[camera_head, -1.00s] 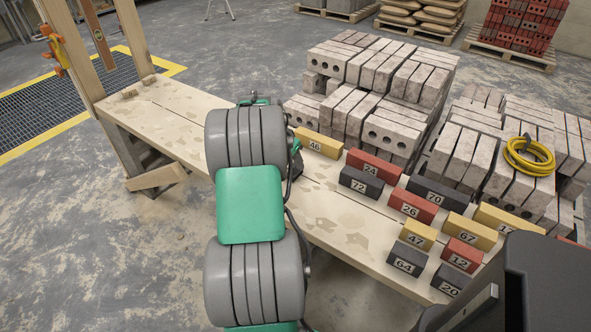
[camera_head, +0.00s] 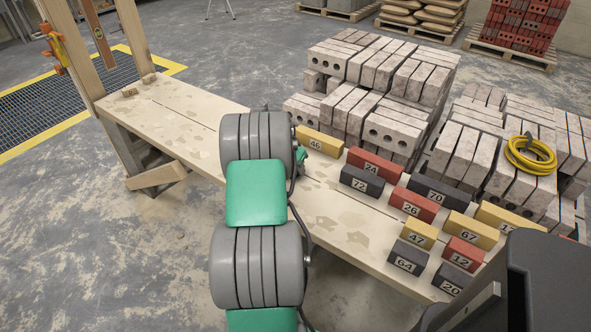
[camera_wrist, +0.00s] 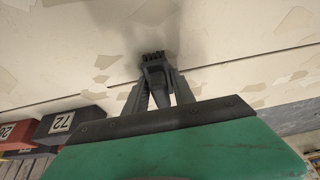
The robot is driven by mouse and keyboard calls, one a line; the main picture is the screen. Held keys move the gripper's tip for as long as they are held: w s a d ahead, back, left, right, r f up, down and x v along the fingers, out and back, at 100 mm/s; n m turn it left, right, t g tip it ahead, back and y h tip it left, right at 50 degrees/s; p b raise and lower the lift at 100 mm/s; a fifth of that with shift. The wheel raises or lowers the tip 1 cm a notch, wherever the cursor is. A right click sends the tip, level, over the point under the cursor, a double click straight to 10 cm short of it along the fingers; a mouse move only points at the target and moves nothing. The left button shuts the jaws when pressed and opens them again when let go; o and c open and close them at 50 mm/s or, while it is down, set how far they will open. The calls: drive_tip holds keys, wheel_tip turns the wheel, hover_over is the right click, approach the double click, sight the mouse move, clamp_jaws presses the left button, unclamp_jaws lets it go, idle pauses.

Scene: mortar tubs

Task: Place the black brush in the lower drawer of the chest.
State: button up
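My gripper (camera_wrist: 153,62) points at the pale worktop in the wrist view. Its dark fingers converge at the tips and look shut. I see no object clearly held between them. In the head view the fingers are hidden behind my grey and green arm, which crosses the bench. No black brush can be made out in either view. No chest or drawer shows in either view.
A long wooden bench (camera_head: 192,122) carries several numbered blocks, including yellow 46 (camera_head: 318,140), black 72 (camera_head: 362,181) and red 26 (camera_head: 413,206). Stacked grey bricks (camera_head: 395,135) stand behind it. A yellow hose coil (camera_head: 530,155) lies on bricks. The bench's left part is mostly clear.

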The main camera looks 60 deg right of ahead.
clamp_jaws()
